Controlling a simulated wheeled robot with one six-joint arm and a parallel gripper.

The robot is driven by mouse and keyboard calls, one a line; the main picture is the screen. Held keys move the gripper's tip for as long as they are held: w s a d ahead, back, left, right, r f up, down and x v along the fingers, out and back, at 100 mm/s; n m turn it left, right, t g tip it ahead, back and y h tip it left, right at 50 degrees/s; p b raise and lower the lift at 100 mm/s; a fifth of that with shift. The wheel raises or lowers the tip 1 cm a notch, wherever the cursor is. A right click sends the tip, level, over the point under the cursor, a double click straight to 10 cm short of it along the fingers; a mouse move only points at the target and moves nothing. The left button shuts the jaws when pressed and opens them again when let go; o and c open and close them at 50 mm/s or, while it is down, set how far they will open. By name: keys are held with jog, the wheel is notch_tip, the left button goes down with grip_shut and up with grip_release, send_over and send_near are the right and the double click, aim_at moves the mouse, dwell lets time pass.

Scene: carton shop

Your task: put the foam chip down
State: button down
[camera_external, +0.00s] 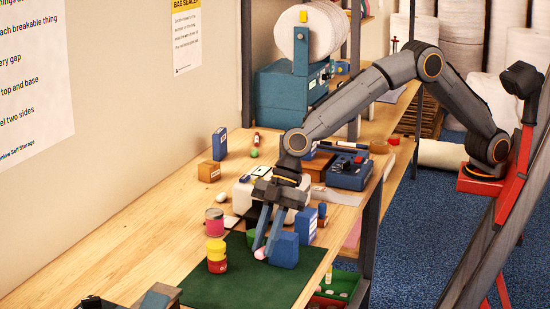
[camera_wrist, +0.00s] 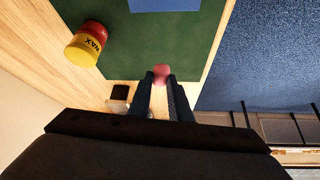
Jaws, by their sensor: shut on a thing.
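The pink foam chip (camera_wrist: 161,72) is between the fingertips of my gripper (camera_wrist: 161,82) in the wrist view. In the external view, my gripper (camera_external: 264,250) points down over the green mat (camera_external: 215,282), shut on the foam chip (camera_external: 259,254). The chip is low over the mat's far part; I cannot tell whether it touches the mat. The fingers partly hide it.
More boxes and a blue device (camera_external: 350,171) are behind. The near part of the mat is clear.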

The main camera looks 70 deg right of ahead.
jog(key=shift+w+r, duration=0.1)
jog(key=shift+r, duration=0.55)
jog(key=w+d+r+m+t, duration=0.2)
jog(key=w+d+r+m, duration=0.1)
jog(key=w+d, duration=0.65)
notch_tip(320, 180, up, 4)
jog(key=m+t+h, duration=0.1)
jog(key=m+h, duration=0.1)
jog(key=m, duration=0.2)
send_over(209, 212)
jog(key=s+d, duration=0.2)
jog(key=f+p, duration=0.1)
jog(key=f, duration=0.4)
jog(key=f+p, duration=0.1)
jog(key=f, duration=0.3)
jog(key=shift+a+f, duration=0.2)
jog(key=shift+f, duration=0.2)
jog(key=shift+f, duration=0.15)
jog(key=c, duration=1.7)
grip_release()
jog(key=shift+o, duration=0.3)
